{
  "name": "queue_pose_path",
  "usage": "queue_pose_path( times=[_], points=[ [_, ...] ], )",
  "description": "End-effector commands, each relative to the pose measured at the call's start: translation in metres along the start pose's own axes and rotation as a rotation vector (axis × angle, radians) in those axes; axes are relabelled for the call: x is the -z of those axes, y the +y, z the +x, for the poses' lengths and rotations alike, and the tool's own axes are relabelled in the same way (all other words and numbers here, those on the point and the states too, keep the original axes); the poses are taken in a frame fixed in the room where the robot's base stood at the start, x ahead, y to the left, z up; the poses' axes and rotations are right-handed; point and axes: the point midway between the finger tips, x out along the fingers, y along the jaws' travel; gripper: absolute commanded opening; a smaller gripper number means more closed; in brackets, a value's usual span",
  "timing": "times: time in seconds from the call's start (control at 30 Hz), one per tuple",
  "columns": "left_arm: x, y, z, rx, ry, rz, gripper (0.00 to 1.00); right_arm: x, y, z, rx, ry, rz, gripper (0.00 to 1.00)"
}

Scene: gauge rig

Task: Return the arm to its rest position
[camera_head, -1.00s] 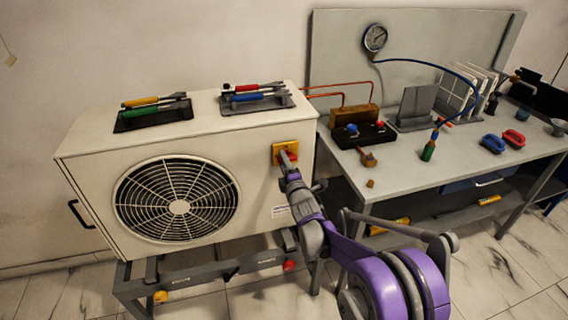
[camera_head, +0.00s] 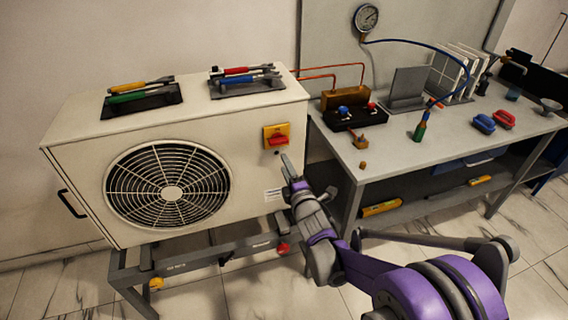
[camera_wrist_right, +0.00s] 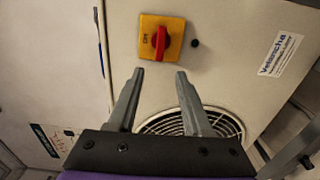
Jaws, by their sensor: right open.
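My right arm comes in from the lower right in the head view. Its gripper (camera_head: 287,168) is below the switch and in front of the white fan unit (camera_head: 110,145). In the right wrist view the gripper (camera_wrist_right: 160,78) is open, with nothing between its fingers. A red rotary handle on a yellow plate, the switch (camera_head: 276,137), is clear of the fingers. It also shows in the right wrist view (camera_wrist_right: 161,38), just beyond the fingertips. The handle lies roughly level in the head view. My left gripper is not in view.
A workbench (camera_head: 400,165) stands to the right, with a gauge (camera_head: 366,18), a black manifold block (camera_head: 350,118) and blue and red clamps (camera_head: 484,123) on or above it. Tools lie on dark mats on the unit's top. Floor shows between unit and bench.

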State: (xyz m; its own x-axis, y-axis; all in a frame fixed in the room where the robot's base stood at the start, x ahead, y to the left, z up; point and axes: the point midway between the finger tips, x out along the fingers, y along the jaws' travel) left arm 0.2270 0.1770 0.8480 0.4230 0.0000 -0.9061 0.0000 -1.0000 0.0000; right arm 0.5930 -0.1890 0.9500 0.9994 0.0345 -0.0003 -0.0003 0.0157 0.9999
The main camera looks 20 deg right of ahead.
Motion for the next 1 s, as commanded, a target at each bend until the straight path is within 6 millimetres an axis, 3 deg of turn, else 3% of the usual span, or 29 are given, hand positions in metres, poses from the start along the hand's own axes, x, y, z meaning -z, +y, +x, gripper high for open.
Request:
queue_pose_path(
  times=[0.4, 0.57, 0.77, 1.0],
  points=[
    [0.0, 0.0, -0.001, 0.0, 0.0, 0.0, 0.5, 0.0, 0.001, -0.001, 0.005, -0.003, 0.009, 0.5],
    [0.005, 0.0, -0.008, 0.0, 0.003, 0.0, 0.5, -0.006, 0.012, -0.021, 0.091, -0.047, 0.145, 0.5],
    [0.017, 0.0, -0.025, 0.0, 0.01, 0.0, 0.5, -0.013, 0.022, -0.092, 0.322, -0.206, 0.534, 0.5],
    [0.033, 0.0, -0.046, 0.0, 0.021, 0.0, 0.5, -0.003, 0.009, -0.21, 0.591, -0.481, 1.008, 0.5]
  ],
)
